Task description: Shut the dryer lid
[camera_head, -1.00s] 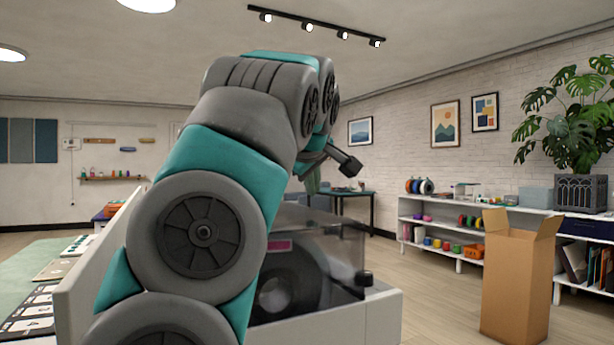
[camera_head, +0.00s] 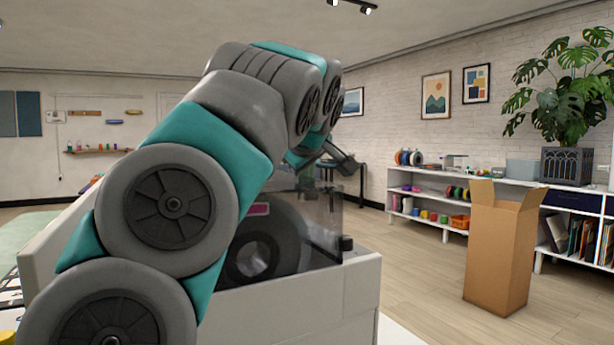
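The dryer (camera_head: 330,300) is a white box at the lower middle, partly hidden behind my arm. Its smoky see-through lid (camera_head: 323,215) rises above the white rim. A dark spool (camera_head: 290,240) shows through it. My arm hides the lid's left part, so I cannot tell its exact angle. A small black knob (camera_head: 346,243) sits at the right by the rim. My gripper (camera_head: 343,160) is a dark shape at the far end of my arm, above the lid in the picture. Its fingers are not clear, and I cannot tell if it touches the lid.
A tall open cardboard box (camera_head: 498,250) stands on the floor at right. A white shelf (camera_head: 440,207) with spools and small items lines the wall, with a plant (camera_head: 562,95) on top. Wooden floor (camera_head: 420,250) is free between the dryer and the cardboard box.

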